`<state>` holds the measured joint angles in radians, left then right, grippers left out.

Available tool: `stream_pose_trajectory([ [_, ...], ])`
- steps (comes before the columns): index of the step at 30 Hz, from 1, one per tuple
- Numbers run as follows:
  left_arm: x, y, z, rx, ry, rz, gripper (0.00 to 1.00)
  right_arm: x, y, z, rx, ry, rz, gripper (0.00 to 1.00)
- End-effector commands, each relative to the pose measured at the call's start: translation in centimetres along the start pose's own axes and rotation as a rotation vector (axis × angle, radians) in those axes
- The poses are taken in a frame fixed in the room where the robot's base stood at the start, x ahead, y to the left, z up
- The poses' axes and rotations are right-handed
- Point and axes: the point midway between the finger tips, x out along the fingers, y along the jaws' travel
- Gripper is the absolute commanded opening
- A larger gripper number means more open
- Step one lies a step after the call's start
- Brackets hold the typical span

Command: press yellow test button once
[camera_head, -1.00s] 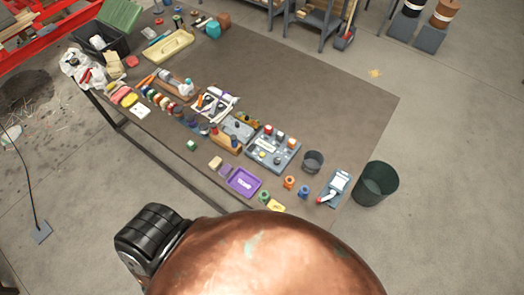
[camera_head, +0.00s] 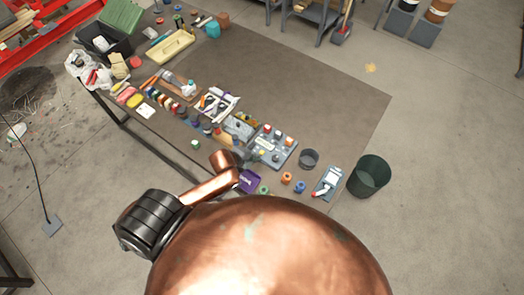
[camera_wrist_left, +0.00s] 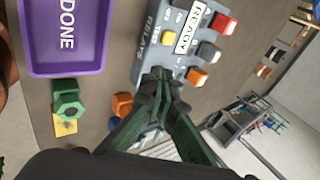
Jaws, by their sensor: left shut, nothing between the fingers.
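The grey relay panel (camera_wrist_left: 150,50) carries a small yellow button (camera_wrist_left: 170,38), red and orange buttons and a white label; it also shows in the head view (camera_head: 286,154). In the head view my left gripper (camera_head: 255,156) is small and dark beside the panel. My right gripper is not in view.
A purple tray (camera_wrist_left: 67,70) marked DONE lies beside the panel. A green hex piece (camera_wrist_left: 67,103) and an orange piece (camera_wrist_left: 122,103) are close to my fingers. Several other items crowd the table's left.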

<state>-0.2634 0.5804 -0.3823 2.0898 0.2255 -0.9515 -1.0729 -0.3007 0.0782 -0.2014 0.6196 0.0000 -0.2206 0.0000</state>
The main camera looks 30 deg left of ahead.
Motion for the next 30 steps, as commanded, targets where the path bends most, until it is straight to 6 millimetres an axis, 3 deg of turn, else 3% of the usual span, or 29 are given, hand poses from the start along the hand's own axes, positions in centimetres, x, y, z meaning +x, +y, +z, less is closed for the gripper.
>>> stream_pose_trajectory([
  [1, 0.3, -1.8, 0.3, 0.179, 0.018, -0.024, 0.00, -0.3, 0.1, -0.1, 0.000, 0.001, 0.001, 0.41],
  [6, 1.1, -5.6, 1.0, 0.697, 0.061, -0.103, 0.00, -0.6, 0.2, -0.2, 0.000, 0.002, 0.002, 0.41],
  [12, 1.1, -7.9, 2.0, 1.021, 0.066, -0.156, 0.00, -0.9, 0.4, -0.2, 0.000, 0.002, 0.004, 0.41],
  [30, 1.5, -8.0, 2.3, 1.083, 0.065, -0.167, 0.00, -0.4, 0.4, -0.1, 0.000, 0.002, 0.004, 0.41],
])
